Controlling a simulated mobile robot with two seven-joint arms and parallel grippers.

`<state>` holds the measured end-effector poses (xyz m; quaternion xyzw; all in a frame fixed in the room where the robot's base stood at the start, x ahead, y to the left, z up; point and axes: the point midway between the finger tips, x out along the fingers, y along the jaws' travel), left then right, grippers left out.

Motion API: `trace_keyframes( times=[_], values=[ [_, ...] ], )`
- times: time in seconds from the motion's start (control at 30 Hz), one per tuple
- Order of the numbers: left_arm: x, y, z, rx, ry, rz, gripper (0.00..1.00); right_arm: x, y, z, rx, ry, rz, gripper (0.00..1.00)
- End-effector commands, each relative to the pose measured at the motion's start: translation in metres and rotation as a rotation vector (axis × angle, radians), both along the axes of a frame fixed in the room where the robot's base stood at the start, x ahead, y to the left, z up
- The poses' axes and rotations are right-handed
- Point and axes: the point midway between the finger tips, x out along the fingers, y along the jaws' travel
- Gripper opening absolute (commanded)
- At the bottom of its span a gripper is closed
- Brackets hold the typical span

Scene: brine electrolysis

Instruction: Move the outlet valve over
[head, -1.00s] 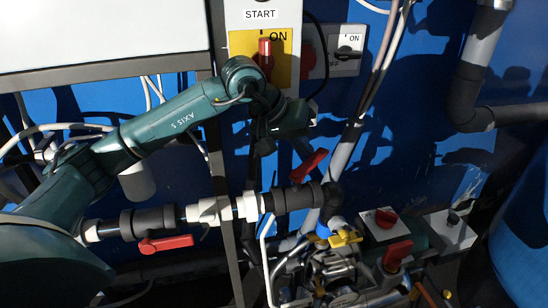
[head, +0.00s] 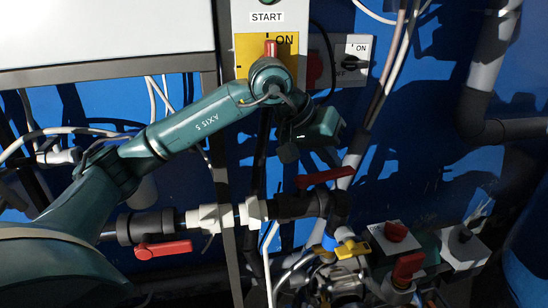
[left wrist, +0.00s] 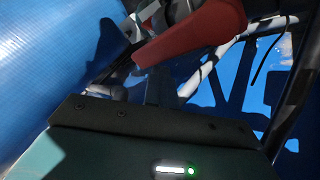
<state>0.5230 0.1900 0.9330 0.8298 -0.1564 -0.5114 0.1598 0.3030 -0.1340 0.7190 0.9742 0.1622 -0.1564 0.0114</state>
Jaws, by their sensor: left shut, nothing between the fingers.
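Two valves with red lever handles sit on the dark and white pipe run in the head view. The right valve's red handle (head: 325,177) lies nearly along the pipe, tilted slightly up to the right. The left valve's red handle (head: 163,248) hangs below the pipe, roughly level. No label shows which is the outlet valve. My left gripper (head: 289,153) is shut and empty, just above the right handle; I cannot tell whether they touch. In the left wrist view a red handle (left wrist: 195,32) is large and close, beyond the gripper's dark fingers (left wrist: 160,88).
A yellow-handled valve (head: 351,249) and red knobs (head: 396,231) sit lower right among crowded fittings. A START panel (head: 267,17) with a red switch is above my arm. A grey upright post (head: 226,150) crosses behind the arm. A blue tank (head: 528,260) is at the right edge.

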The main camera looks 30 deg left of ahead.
Motion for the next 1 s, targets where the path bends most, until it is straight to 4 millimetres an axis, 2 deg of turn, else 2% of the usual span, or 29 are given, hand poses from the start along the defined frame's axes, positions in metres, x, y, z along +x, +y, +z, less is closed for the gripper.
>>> trace_keyframes(
  times=[0.6, 1.0],
  values=[
    [-0.001, -0.001, 0.0, -0.002, 0.0, -0.001, 0.0, 0.002, -0.002, 0.003, -0.002, -0.012, -0.003, 0.36],
    [-0.016, 0.003, -0.001, 0.0, -0.001, -0.001, 0.0, 0.003, -0.002, -0.005, -0.003, -0.014, -0.003, 0.36]
  ],
)
